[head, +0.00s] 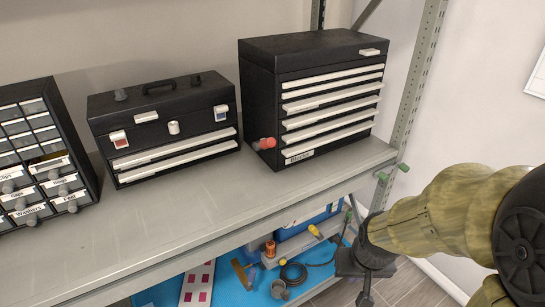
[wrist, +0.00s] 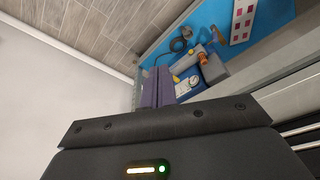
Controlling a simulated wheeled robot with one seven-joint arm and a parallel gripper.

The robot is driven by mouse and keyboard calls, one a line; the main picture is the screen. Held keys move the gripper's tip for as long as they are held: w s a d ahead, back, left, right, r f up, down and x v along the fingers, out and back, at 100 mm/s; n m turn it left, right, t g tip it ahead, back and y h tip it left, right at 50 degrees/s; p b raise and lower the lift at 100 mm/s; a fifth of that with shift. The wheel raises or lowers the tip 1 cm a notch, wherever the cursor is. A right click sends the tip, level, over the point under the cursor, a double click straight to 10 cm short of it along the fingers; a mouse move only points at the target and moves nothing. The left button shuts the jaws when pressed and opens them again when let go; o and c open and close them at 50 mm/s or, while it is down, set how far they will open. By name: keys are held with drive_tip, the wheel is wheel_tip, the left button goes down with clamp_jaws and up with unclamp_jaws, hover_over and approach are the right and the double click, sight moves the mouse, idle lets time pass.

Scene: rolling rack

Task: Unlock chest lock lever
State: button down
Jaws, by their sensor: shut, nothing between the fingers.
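The black chest (head: 310,95) with white-fronted drawers stands on the right of the grey shelf. A red-tipped lever (head: 266,143) sticks out at its lower left front corner; I take it for the lock lever. My gripper (head: 366,295) is shut and empty, pointing down in front of the shelf's right end. It is well below and to the right of the lever, touching nothing I can see. Its fingers (wrist: 157,88) show side by side in the wrist view. The lever cannot be made out in the wrist view.
A smaller black toolbox (head: 165,125) stands left of the chest, with a small-drawer cabinet (head: 40,150) at far left. The shelf's front is bare. Tools lie on a blue lower shelf (head: 232,288). A rack post (head: 418,75) with green pegs stands at right.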

drive_tip(key=w+f+n+t+h+b, duration=0.15)
drive_tip(key=w+f+n+t, duration=0.25)
drive_tip(key=w+n, duration=0.55)
drive_tip(key=w+f+n+t+b, duration=0.2)
drive_tip(key=w+f+n+t, duration=0.3)
drive_tip(key=w, duration=0.7)
drive_tip(key=w+a+r+n+t+y, duration=0.1)
drive_tip(key=a+r+n+t+y, duration=0.1)
drive_tip(key=a+n, duration=0.3)
drive_tip(key=w+a+r+n+t+y+b, duration=0.1)
drive_tip(key=a+r+n+t+y, duration=0.1)
drive_tip(key=a+n, duration=0.4)
drive_tip(key=w+a+r+n+t+y, duration=0.2)
drive_tip(key=a+r+n+y, duration=0.2)
drive_tip(key=n, duration=0.9)
drive_tip(key=shift+a+r+y+b, duration=0.2)
drive_tip(key=shift+a+y+b, duration=0.2)
drive_tip(key=shift+a+y, duration=0.3)
